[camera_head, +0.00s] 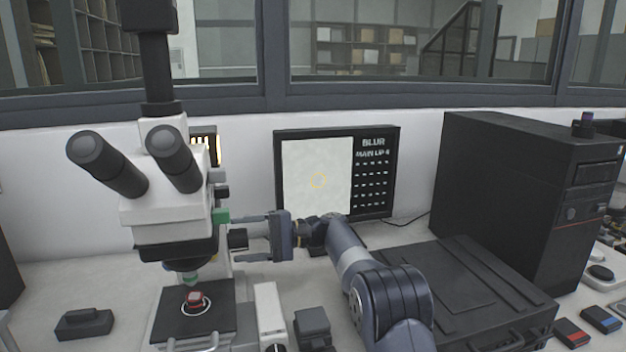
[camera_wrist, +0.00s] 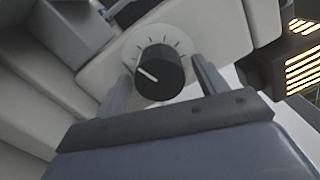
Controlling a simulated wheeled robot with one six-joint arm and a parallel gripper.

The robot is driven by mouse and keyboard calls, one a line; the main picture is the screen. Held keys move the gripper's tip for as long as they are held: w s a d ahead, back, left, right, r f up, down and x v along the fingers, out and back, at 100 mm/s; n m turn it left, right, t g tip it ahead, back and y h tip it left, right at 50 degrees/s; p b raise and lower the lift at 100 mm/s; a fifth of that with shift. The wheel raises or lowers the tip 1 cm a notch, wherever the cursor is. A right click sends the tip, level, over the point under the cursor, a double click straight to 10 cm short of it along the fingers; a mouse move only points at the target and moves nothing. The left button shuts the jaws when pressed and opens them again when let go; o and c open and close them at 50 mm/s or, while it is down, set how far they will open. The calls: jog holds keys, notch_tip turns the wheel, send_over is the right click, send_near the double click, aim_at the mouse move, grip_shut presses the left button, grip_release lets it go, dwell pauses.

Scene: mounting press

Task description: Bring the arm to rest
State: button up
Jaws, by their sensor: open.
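My gripper (camera_head: 240,238) is at the right side of the white microscope (camera_head: 155,208), with my arm reaching up from the lower right. Its fingers point left at a black focus knob (camera_head: 237,239) on the microscope's side. In the wrist view, my gripper (camera_wrist: 160,78) is open, with one finger on each side of the round black knob (camera_wrist: 158,72). The knob has a white pointer line and a ring of tick marks. A gap shows between the knob and the right finger; I cannot tell whether the left finger touches it.
A monitor (camera_head: 316,180) reading "BLUR" stands behind my gripper. A black computer tower (camera_head: 500,190) and a flat dark case (camera_head: 455,290) are on the right. A small red sample (camera_head: 195,298) sits on the microscope stage (camera_head: 172,325).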

jog(key=m+p, duration=0.3)
jog(key=m, duration=0.3)
jog(key=shift+r+p, duration=0.1)
jog(key=shift+p, duration=0.3)
jog(key=m+p, duration=0.2)
jog(key=m, duration=0.2)
jog(key=shift+s, duration=0.15)
jog(key=shift+f+m+p, duration=0.25)
jog(key=shift+m+p, duration=0.15)
jog(key=shift+d, duration=0.1)
